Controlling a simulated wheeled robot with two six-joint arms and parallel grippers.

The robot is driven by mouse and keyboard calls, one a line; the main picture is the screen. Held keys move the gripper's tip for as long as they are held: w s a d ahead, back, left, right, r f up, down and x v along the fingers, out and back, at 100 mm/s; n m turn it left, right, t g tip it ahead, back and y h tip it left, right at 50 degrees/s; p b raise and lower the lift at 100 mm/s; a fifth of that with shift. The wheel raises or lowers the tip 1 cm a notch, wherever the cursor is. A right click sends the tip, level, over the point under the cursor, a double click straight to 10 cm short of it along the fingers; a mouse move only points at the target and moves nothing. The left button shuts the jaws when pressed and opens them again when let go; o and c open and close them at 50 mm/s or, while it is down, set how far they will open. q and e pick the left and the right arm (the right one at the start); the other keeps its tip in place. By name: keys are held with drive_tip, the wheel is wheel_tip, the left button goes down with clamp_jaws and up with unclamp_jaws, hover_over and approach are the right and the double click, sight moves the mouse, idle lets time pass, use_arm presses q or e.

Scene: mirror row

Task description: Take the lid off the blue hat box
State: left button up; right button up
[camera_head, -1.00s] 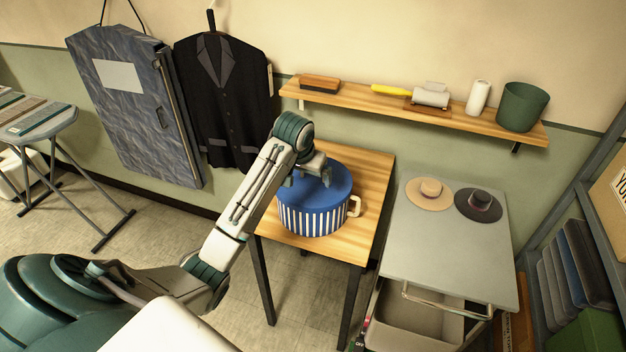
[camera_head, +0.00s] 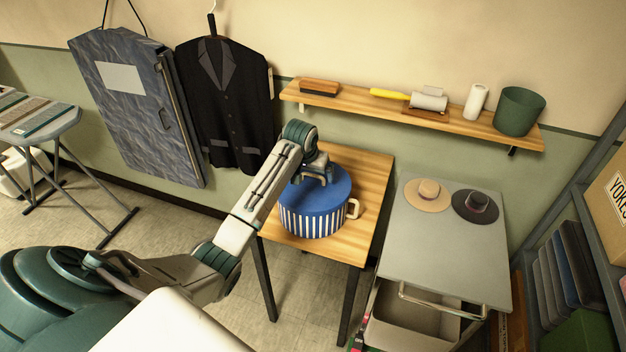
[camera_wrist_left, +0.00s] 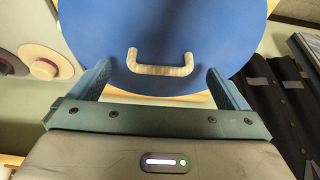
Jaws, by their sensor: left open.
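The blue hat box (camera_head: 313,221) has white stripes on its side and stands on the wooden table (camera_head: 372,172). Its plain blue lid (camera_head: 335,192) is on it. In the left wrist view the lid (camera_wrist_left: 165,25) carries a cream handle (camera_wrist_left: 160,69), lying ahead of and between the open fingers. My left gripper (camera_head: 315,181) is above the lid, open and empty; in the left wrist view its two fingers (camera_wrist_left: 159,88) are wide apart. My right gripper is not in view.
A cream mug handle shape (camera_head: 354,208) shows at the box's right side. A grey cart (camera_head: 445,245) with a tan hat (camera_head: 428,194) and a dark hat (camera_head: 475,206) stands to the right. A shelf (camera_head: 370,108) and a hanging black jacket (camera_head: 228,100) are behind.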

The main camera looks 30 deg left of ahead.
sight(313, 180)
use_arm(q)
drive_tip(key=shift+x, duration=1.2)
drive_tip(key=c, duration=1.1)
drive_tip(key=shift+r, duration=0.15)
